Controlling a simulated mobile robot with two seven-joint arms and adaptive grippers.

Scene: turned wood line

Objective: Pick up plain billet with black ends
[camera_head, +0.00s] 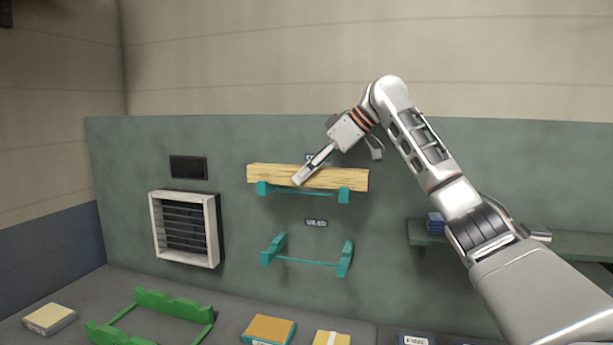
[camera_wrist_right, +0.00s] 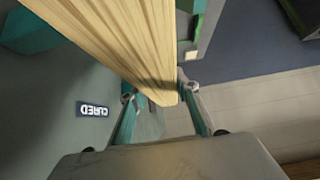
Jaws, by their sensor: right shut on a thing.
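A long pale-yellow wooden billet (camera_head: 340,180) lies level at the upper teal wall bracket (camera_head: 344,195). I cannot make out black on its ends. My right gripper (camera_head: 299,179) is shut on the billet near its middle, reaching in from the upper right. In the right wrist view the billet (camera_wrist_right: 125,40) runs down between the two fingers of my right gripper (camera_wrist_right: 160,94). Whether the billet still rests on the bracket or is slightly raised, I cannot tell. My left gripper is not in view.
A lower teal bracket (camera_head: 345,262) under a label (camera_head: 316,222) is empty. A white-framed vent (camera_head: 157,228) is on the wall at left. A green rack (camera_head: 165,302) and several blocks sit on the bench. A shelf (camera_head: 560,246) is at right, behind my arm.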

